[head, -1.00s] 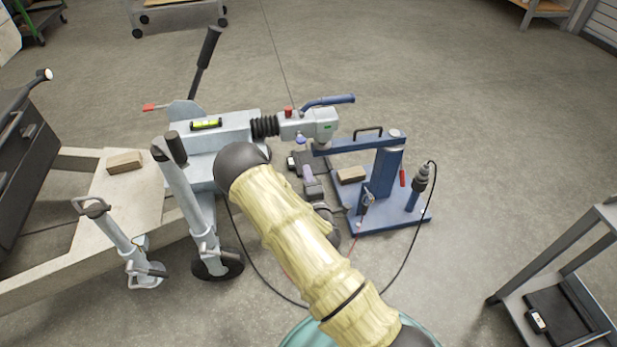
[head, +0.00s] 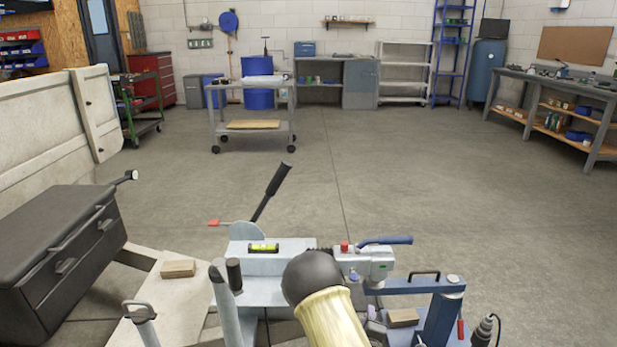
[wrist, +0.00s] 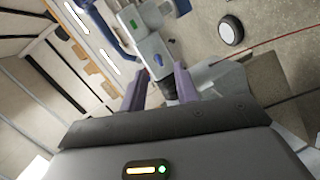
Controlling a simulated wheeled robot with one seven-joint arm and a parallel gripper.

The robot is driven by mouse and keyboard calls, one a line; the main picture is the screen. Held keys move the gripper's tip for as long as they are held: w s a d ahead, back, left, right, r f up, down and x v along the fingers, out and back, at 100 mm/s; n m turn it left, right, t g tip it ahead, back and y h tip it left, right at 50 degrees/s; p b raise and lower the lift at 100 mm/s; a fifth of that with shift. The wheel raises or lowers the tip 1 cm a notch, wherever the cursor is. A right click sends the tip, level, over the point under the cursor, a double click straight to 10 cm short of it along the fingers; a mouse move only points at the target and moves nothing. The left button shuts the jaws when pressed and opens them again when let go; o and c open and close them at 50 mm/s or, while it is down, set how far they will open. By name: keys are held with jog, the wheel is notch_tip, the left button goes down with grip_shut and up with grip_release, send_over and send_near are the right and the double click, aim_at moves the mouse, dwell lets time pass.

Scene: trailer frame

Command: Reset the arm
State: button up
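My gripper (wrist: 159,88) shows in the wrist view with two purple fingers apart. Nothing is visibly held between them. Beyond the fingertips is the grey coupling head (wrist: 152,52) with a green label, at the end of the trailer frame. In the head view, the same coupling head (head: 368,263) has a blue handle and a red cap. My arm rises from the bottom edge there, with its dark joint in front of the drawbar. Only a small purplish part of the gripper shows below the coupling head, largely hidden by the arm and picture edge.
A blue stand (head: 436,312) is just right of the coupling head. A wheel (wrist: 231,30) and a red cable show in the wrist view. Open floor (head: 400,180) stretches behind the trailer, towards a wheeled cart (head: 252,105).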

jog(key=s+a+r+m+g+y+p, duration=0.1)
jog(key=s+r+m+g+p, duration=0.1)
jog(key=s+r+m+g, duration=0.65)
jog(key=s+r+m+g+y+p, duration=0.15)
jog(key=s+r+m+g, duration=0.3)
jog(key=s+r, duration=0.75)
jog(key=w+p+v, duration=0.2)
jog(key=p+v, duration=1.5)
jog(key=p, duration=0.1)
jog(key=w+p+v, duration=0.2)
jog(key=p+v, duration=1.5)
jog(key=p, duration=0.2)
jog(key=shift+a+r+p, duration=0.3)
jog(key=shift+r, duration=0.1)
